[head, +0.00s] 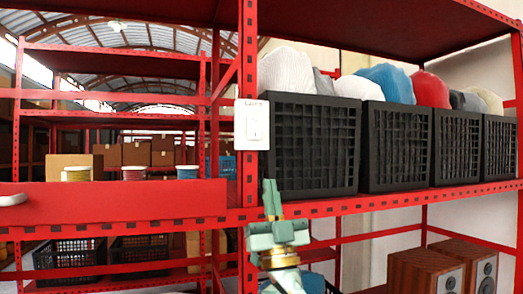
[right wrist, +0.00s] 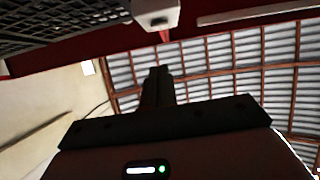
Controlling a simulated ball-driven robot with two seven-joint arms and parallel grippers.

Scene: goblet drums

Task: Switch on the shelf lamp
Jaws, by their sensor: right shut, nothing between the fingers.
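A white switch box (head: 252,125) labelled at its top is fixed to the red upright post of the shelf, left of the black crates. Its underside also shows at the top of the right wrist view (right wrist: 156,14). My right gripper (head: 270,186) is shut and empty, pointing up, below the switch box and slightly right of it in the head view. I cannot make out a lit lamp. My left gripper is not in view.
Black crates (head: 310,145) with colored bundles stand on the red shelf (head: 390,203) right of the post. Wooden speakers (head: 425,270) stand below. Spools and cartons sit on shelves at the left. A white rounded object (head: 12,200) is at the left edge.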

